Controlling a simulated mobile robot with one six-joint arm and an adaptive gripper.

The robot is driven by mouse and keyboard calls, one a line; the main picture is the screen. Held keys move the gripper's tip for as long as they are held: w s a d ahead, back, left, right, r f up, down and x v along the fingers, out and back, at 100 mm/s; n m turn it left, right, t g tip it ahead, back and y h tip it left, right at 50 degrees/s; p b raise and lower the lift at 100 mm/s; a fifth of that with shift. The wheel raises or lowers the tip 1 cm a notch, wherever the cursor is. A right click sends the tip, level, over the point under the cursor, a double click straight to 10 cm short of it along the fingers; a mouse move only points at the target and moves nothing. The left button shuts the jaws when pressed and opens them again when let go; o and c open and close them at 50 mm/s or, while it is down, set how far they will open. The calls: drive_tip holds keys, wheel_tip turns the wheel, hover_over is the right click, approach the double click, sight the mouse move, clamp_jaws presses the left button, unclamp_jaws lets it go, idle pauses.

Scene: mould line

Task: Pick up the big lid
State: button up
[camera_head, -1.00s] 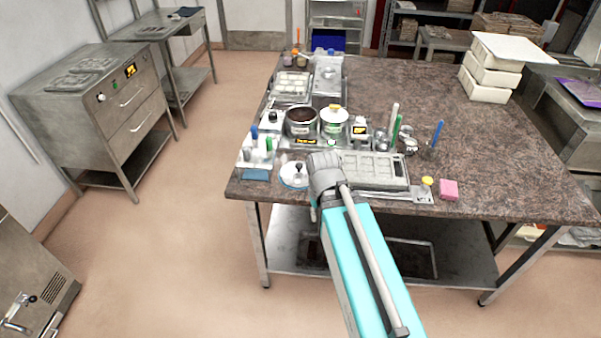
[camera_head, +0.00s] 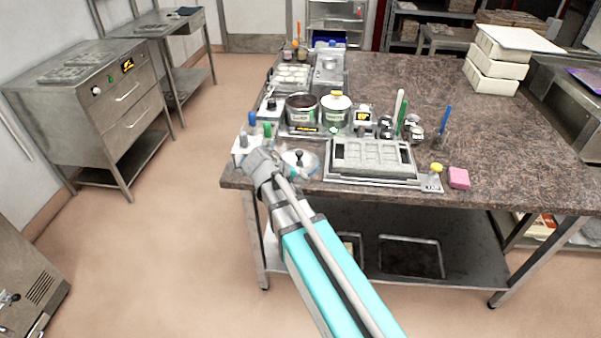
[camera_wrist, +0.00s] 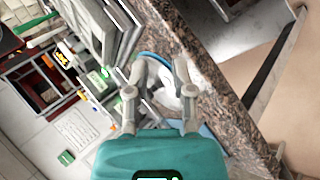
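The big lid (camera_head: 311,160), pale and round with a dark knob, lies on the table near its front left edge. My gripper is beside and partly in front of it in the head view, on its left; its fingertips are hidden there. In the wrist view my gripper (camera_wrist: 160,68) has its two fingers spread apart. I see nothing held. I cannot tell whether the fingers touch the lid.
An open pot with dark contents (camera_head: 301,107) and a pot with a white lid (camera_head: 335,112) stand behind. A grey mould tray (camera_head: 372,160) is right of the lid. Bottles (camera_head: 252,125) crowd the left corner.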

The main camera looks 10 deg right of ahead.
drive_tip(key=w+a+n+t+h+b, duration=0.1)
drive_tip(key=w+a, duration=0.1)
drive_tip(key=w+a+n+t+h+b, duration=0.1)
drive_tip(key=w+a+b, duration=0.1)
drive_tip(key=a, duration=0.1)
drive_tip(key=w+a+n+t+h+b, duration=0.1)
drive_tip(key=w+a+t, duration=0.1)
drive_tip(key=w, duration=0.1)
drive_tip(key=shift+a+r+b, duration=0.1)
drive_tip(key=shift+a+b, duration=0.15)
drive_tip(key=shift+b, duration=0.15)
drive_tip(key=shift+w+a+r+n+t, duration=0.25)
drive_tip(key=shift+a+n+t, duration=0.05)
drive_tip(key=shift+a, duration=0.05)
drive_tip(key=b, duration=0.3)
approach(298, 156)
drive_tip(key=shift+x, duration=1.15)
drive_tip(key=shift+w+d+f, duration=0.25)
drive_tip(key=shift+w+d, duration=0.05)
drive_tip(key=shift+d, duration=0.15)
drive_tip(key=shift+b+x, duration=0.9)
drive_tip(key=shift+x, duration=1.7)
